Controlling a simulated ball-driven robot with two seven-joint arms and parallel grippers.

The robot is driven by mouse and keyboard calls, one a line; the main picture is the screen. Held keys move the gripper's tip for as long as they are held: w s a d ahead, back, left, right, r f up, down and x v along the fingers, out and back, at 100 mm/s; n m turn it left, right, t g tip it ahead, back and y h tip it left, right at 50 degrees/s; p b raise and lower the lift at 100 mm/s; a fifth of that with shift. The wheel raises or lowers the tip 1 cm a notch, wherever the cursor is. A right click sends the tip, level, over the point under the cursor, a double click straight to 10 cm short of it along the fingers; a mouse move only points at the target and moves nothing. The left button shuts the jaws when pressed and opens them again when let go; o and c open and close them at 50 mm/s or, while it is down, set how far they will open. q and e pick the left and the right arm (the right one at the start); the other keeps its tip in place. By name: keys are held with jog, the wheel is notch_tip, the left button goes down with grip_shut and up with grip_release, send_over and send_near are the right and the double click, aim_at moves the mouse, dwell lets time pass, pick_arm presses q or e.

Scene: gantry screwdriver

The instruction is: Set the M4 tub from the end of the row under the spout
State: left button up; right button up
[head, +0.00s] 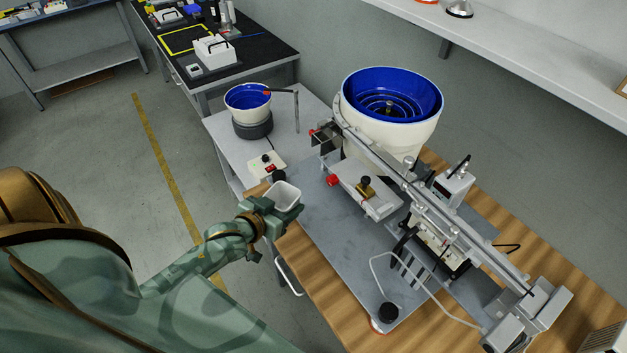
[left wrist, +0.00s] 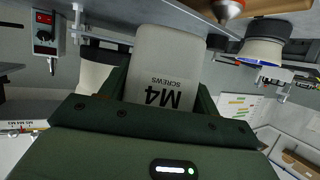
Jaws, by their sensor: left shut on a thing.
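My left gripper (head: 283,206) is shut on a small white open tub (head: 286,192). In the left wrist view the tub (left wrist: 166,70) reads "M4 SCREWS" and sits between the fingers. I cannot make out the spout or a row of tubs. My right gripper is not in view.
A control box (head: 267,164) with a red switch is close beyond the tub. The large blue-lined bowl (head: 392,95) and gantry rail (head: 430,203) stand to the right. The grey plate (head: 325,225) has free room beside the tub. A wire handle (head: 288,276) hangs at the front edge.

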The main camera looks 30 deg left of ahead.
pick_arm(q)
jog(key=w+b, duration=0.2)
jog(key=w, duration=1.1)
jog(key=shift+w+f, duration=0.15)
jog(key=shift+w, duration=0.1)
jog(key=shift+w+f, duration=0.1)
jog(key=shift+w, duration=0.05)
notch_tip(320, 180, down, 3)
jog(key=shift+d+f+b, duration=0.1)
jog(key=shift+f+b, duration=0.1)
jog(key=shift+b, duration=0.9)
jog(key=shift+r, duration=0.1)
jog(key=o, duration=0.9)
jog(key=shift+o, duration=0.2)
